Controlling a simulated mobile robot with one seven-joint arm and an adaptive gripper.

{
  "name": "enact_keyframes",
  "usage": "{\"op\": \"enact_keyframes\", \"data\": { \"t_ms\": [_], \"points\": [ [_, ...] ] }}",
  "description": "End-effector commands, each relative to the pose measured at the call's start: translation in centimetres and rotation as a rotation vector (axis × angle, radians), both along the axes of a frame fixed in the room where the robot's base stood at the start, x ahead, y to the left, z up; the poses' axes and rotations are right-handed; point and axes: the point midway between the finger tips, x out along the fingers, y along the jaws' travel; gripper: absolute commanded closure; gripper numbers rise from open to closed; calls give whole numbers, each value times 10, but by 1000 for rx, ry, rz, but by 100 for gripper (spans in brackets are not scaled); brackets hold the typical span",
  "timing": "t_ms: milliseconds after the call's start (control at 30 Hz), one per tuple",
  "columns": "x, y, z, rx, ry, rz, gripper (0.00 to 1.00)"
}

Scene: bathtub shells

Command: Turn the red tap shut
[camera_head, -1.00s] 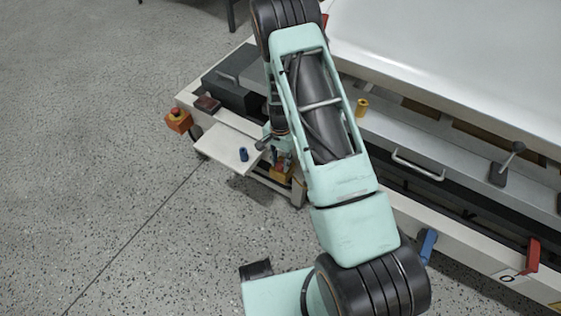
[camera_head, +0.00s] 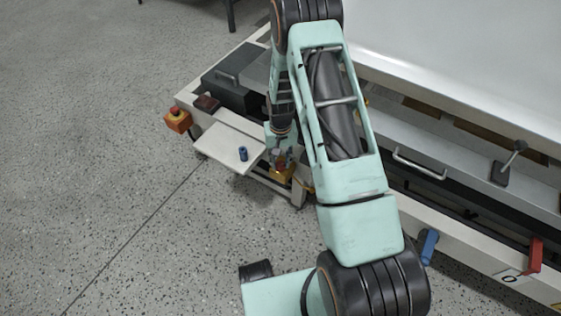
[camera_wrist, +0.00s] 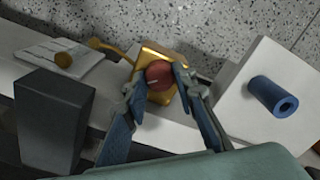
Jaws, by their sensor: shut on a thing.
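The red tap (camera_wrist: 160,75) is a round red knob with a pale line across its face, set on a brass-yellow body (camera_wrist: 152,57). In the wrist view my gripper (camera_wrist: 160,82) has a fingertip on either side of the knob and is shut on it. The fingers hide parts of the knob's sides. In the head view my gripper (camera_head: 281,158) is down at the brass body (camera_head: 283,174), by the near left end of the bench; the knob is too small to make out clearly there.
A pale shelf (camera_head: 222,147) carrying a blue hollow cylinder (camera_head: 243,154) is just beside the tap; the cylinder also shows in the wrist view (camera_wrist: 274,95). A dark block (camera_wrist: 50,120) stands left in the wrist view. Blue (camera_head: 429,246) and red (camera_head: 534,255) levers are along the bench front.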

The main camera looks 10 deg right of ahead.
Motion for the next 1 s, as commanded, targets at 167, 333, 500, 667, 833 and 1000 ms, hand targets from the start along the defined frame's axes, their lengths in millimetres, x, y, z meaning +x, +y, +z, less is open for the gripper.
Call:
{"op": "enact_keyframes", "data": {
  "t_ms": [167,333,500,667,833,1000],
  "points": [
    [0,0,0,1,1,166,99],
    [0,-1,0,1,1,327,99],
    [-1,-1,0,1,1,486,99],
    [-1,0,0,1,2,622,99],
    [-1,0,0,1,2,741,99],
    [-1,0,0,1,3,826,99]
  ]
}}
